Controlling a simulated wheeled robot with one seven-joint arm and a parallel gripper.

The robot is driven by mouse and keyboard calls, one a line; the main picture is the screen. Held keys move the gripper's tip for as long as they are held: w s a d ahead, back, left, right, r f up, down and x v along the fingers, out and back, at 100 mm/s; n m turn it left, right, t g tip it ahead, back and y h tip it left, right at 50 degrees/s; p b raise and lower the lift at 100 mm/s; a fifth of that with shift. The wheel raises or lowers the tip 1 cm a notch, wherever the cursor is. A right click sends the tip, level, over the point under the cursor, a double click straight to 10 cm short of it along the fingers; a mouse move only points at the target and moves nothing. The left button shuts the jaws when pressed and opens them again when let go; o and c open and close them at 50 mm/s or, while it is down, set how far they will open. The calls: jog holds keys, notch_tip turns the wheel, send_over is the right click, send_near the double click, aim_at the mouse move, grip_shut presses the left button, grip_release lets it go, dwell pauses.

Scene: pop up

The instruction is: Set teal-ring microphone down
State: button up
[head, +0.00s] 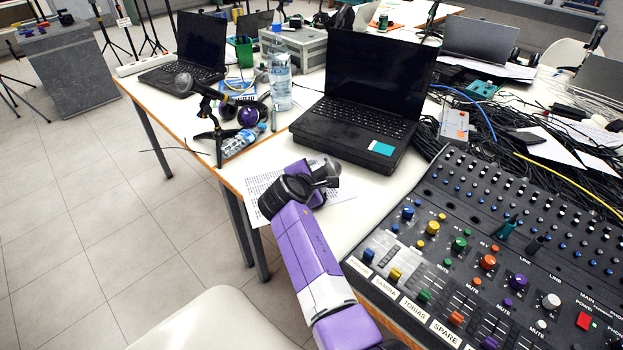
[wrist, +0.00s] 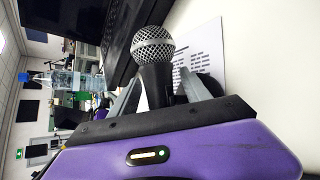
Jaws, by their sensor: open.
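A microphone with a silver mesh head (wrist: 154,46) and a dark body (wrist: 157,85) is between the fingers of my gripper (wrist: 158,92) in the wrist view. The fingers are open, one on each side of the body. I cannot tell whether a finger touches it. In the head view the microphone's head (head: 327,173) shows just beyond my gripper (head: 318,188), over the printed sheet (head: 262,187) near the table's front edge. The lower body is hidden by my gripper, so its contact with the table cannot be seen. No teal ring is visible on it.
An open laptop (head: 350,130) stands behind the microphone. A large mixer (head: 440,235) fills the right. A second microphone on a stand (head: 200,90), headphones (head: 250,115) and a water bottle (head: 280,82) are to the left. A white chair (head: 215,322) is in front.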

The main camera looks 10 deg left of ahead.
jog(key=p+v, duration=0.2)
jog(key=v, duration=1)
jog(key=shift+p, duration=0.3)
jog(key=shift+w+a, duration=0.1)
